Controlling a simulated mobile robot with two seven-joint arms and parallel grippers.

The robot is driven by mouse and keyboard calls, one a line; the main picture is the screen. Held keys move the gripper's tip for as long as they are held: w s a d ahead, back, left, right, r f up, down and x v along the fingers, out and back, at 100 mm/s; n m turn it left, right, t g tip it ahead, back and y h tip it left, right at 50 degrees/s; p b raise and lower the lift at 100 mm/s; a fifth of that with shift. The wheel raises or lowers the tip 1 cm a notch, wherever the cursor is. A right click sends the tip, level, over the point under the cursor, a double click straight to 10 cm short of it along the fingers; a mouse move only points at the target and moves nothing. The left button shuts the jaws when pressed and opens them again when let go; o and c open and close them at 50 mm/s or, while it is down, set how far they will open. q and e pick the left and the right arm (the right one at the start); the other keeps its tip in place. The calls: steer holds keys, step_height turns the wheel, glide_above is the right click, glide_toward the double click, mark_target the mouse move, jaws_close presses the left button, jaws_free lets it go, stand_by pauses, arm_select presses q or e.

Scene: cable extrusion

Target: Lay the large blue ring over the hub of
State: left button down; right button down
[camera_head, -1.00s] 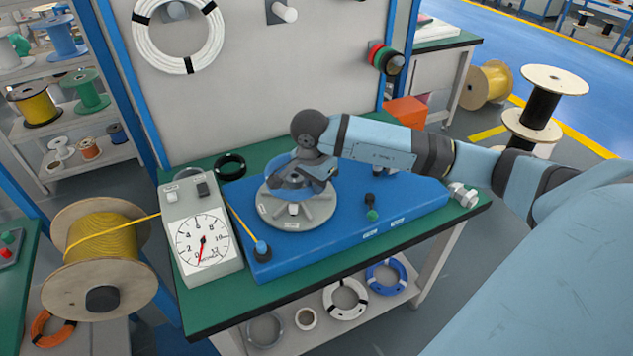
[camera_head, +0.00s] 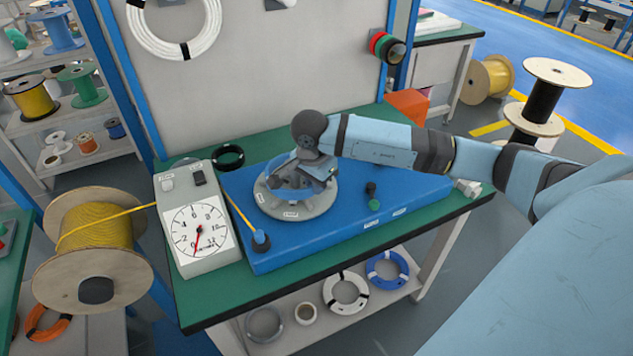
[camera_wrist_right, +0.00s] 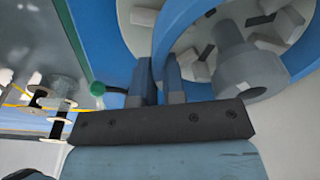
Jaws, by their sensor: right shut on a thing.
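The blue ring (camera_wrist_right: 172,32) is in the fingers of my right gripper (camera_wrist_right: 160,75), which is shut on its near band. In the wrist view the grey hub (camera_wrist_right: 240,62) stands inside the ring's curve, to the right of the fingers. Whether the ring rests on the disc or hangs just above it cannot be told. My left gripper is not in view.
The blue base (camera_head: 335,225) carries a small dark-and-green knob (camera_head: 373,198) and a blue-topped post (camera_head: 261,240). A dial gauge box (camera_head: 197,225) stands left, with a yellow cable spool (camera_head: 95,245) beyond it. Another blue ring (camera_head: 388,270) lies on the lower shelf.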

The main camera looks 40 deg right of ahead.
arm_select(q)
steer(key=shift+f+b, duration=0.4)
steer(key=shift+b, duration=0.1)
arm_select(e)
steer(key=shift+f, duration=0.55)
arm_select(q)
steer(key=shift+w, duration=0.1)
arm_select(e)
steer(key=c, duration=1.1)
jaws_free()
steer(key=shift+r+p, duration=1.45)
steer(key=shift+r, duration=1.15)
steer(key=shift+r+p, duration=0.45)
steer(key=shift+r, duration=1)
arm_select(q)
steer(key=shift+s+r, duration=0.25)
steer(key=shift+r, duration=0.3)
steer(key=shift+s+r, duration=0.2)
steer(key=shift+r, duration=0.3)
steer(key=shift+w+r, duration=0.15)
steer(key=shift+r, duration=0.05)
